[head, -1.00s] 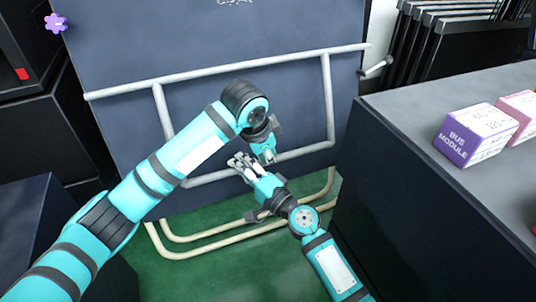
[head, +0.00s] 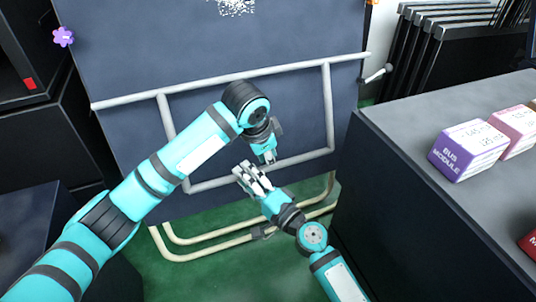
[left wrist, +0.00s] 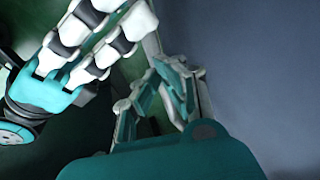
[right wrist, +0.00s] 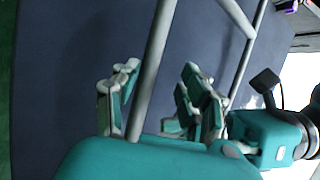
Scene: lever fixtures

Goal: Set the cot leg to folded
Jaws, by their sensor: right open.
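The cot is a dark blue upright panel (head: 120,60). A grey tube frame (head: 328,105) lies along its face, probably the cot leg; I cannot tell for sure. My right gripper (head: 243,172) is open at the frame's lower bar. In the right wrist view a grey tube (right wrist: 155,60) runs between or just behind its spread fingers; contact is unclear. My left gripper (head: 268,157) points down beside the right one at the same bar. In the left wrist view its fingers (left wrist: 163,85) are close together near a tube; whether they grip it is hidden.
Beige floor tubes (head: 195,251) lie below the panel over a green floor (head: 215,280). A dark counter (head: 430,110) on the right bears a purple box (head: 465,150) and a pink box (head: 515,127). A small lever (head: 378,74) sticks out beyond the panel's right edge. Dark cabinets stand left.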

